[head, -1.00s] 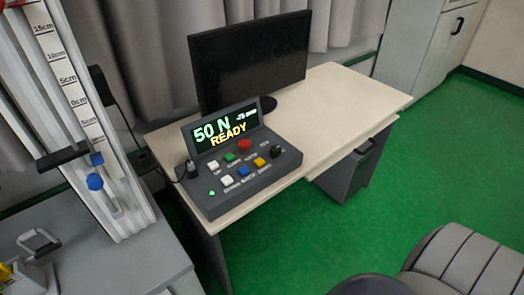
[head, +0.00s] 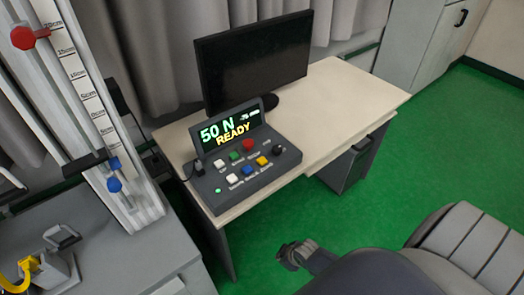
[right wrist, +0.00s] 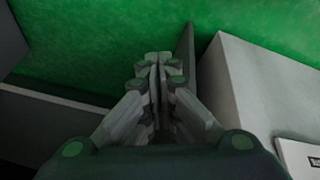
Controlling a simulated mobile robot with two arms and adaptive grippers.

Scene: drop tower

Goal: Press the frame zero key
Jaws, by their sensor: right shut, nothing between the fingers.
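The control box (head: 255,185) lies on the desk, with its tilted display (head: 230,128) reading 50 N and READY. Its front row has a white key (head: 232,180), a blue key (head: 246,171) and a yellow key (head: 262,161). Behind are another white key (head: 218,163), a green key (head: 233,156) and a red button (head: 248,145); a black knob (head: 278,150) is at right. The labels are too small to tell which is frame zero. My right gripper (head: 285,255) is shut and empty, lower than the box in the picture and apart from it; its fingers (right wrist: 155,68) meet in the right wrist view.
A black monitor (head: 253,62) stands on the desk (head: 335,95) behind the box. The scaled tower (head: 85,110) stands at left above a grey cabinet (head: 140,262). A dark cable runs near the box's left side. Green floor (head: 420,155) is open at right.

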